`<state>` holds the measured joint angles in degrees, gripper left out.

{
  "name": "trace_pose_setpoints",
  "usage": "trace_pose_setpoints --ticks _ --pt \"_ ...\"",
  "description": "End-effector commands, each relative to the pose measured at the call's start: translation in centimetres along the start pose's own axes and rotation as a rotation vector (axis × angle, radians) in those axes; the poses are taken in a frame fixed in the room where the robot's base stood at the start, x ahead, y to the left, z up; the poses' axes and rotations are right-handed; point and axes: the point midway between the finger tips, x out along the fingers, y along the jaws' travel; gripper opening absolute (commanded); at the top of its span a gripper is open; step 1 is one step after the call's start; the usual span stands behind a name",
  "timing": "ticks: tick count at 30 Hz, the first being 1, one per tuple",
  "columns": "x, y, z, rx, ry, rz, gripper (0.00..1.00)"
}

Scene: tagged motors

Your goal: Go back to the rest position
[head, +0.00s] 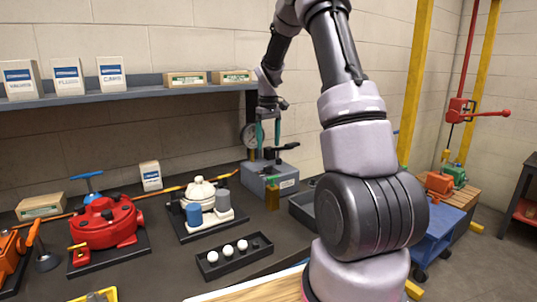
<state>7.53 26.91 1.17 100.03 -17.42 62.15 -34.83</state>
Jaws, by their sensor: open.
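My gripper (268,133) hangs fingers down over the back right part of the dark workbench (165,262). Its two teal fingers are apart, and I see nothing held between them. It is above a grey box-shaped device (270,181) with a round gauge (250,135) and a black lever. Whether the fingertips touch the device cannot be told. My arm rises in the right half of the view and bends down to the gripper, hiding part of the bench's right end.
A shelf (140,92) with boxes runs along the wall. A red motor (106,222), a white-topped unit (200,194), a black tray (234,256) with white balls and an amber bottle (272,194) stand on the bench. A blue cart (432,238) stands right of my arm.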

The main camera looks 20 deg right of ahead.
Motion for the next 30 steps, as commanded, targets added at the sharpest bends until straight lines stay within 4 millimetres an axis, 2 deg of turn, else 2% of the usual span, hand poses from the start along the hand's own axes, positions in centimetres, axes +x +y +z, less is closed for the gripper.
trace_pose_setpoints --ticks 3,6,19,22,26,30 --pt "-1.4 0.0 0.0 0.000 0.002 0.002 0.80" --pt "-1.8 0.0 0.0 0.000 0.001 0.001 0.80" --pt "-1.9 0.0 0.0 0.000 0.000 0.000 0.80" --pt "-2.4 -0.2 0.2 0.005 0.008 0.001 0.80" --pt "-5.2 -1.4 1.5 0.040 0.051 0.003 0.80" --pt "-9.9 -3.9 4.8 0.113 0.137 -0.002 0.80"
